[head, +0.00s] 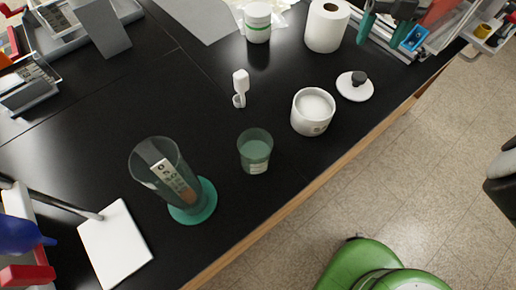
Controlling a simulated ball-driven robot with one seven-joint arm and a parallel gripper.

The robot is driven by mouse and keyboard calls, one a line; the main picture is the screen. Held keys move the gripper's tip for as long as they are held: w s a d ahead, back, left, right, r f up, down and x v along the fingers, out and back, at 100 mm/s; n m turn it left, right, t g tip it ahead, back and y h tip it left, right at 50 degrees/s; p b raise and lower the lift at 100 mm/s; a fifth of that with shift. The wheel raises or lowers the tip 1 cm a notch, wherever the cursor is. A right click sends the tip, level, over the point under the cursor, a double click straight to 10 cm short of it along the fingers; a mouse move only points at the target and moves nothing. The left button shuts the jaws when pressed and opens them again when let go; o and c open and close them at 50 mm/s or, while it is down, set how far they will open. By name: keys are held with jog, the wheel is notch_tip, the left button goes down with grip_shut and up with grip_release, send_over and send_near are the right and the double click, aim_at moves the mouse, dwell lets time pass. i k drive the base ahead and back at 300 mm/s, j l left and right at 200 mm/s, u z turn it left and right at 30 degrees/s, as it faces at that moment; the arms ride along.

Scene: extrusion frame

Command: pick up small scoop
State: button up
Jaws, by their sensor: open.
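The small scoop (240,88) is white and lies on the black bench top in the upper middle of the head view. Its broad end points away from me, and a small ring-like end points towards me. Nothing touches it. A white open jar (312,112) with pale contents stands to its right. My gripper is not clearly in view; a dark rounded part at the right edge cannot be made out.
A green-tinted beaker (255,150) and a tall cylinder on a teal base (192,203) stand nearer me. A white plate (114,246) lies lower left. Bench around the scoop is clear.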

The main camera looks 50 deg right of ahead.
aim_at(241, 81)
jog(key=l+u, duration=0.25)
jog(key=u, duration=0.15)
jog(key=l+u, duration=0.55)
jog(key=u, duration=0.25)
